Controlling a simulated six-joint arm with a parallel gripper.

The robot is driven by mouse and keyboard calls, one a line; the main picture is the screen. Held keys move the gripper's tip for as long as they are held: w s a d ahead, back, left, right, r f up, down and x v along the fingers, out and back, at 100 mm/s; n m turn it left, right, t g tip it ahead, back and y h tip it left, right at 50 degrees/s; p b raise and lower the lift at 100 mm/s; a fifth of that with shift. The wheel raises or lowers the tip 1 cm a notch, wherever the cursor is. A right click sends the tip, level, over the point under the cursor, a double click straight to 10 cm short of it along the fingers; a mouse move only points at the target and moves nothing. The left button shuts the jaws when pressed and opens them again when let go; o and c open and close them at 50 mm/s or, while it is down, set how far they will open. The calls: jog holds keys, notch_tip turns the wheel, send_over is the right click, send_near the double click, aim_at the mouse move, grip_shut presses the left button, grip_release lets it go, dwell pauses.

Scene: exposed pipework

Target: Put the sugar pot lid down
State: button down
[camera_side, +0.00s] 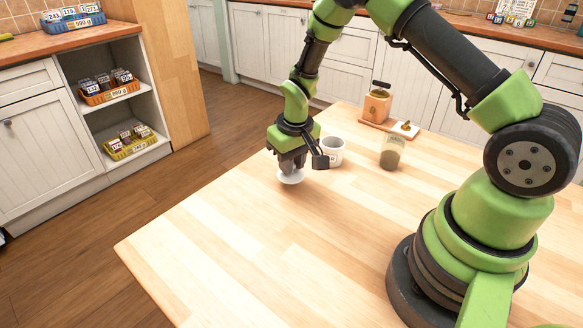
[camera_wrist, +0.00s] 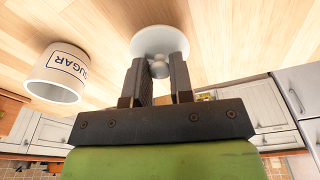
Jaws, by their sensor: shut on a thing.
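The sugar pot lid (camera_side: 291,178) is a white round disc under my gripper (camera_side: 291,167), at or just above the wooden table; I cannot tell if it touches. In the wrist view the lid (camera_wrist: 160,41) shows with its round knob between the two fingers of my gripper (camera_wrist: 159,68), which is shut on the knob. The sugar pot (camera_side: 333,152) is white, upright and open-topped, standing on the table just right of my gripper. In the wrist view the pot (camera_wrist: 57,74) shows the word SUGAR, at the left and apart from the lid.
A glass jar (camera_side: 391,153) with greenish-brown contents stands right of the pot. A wooden coffee grinder (camera_side: 377,105) stands on a board farther back. The wooden table (camera_side: 230,245) is bare toward the front and left; its left edge drops to the floor.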

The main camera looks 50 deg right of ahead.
jog(key=shift+f, duration=0.9)
jog(key=shift+f, duration=0.1)
jog(key=c, duration=1)
grip_release()
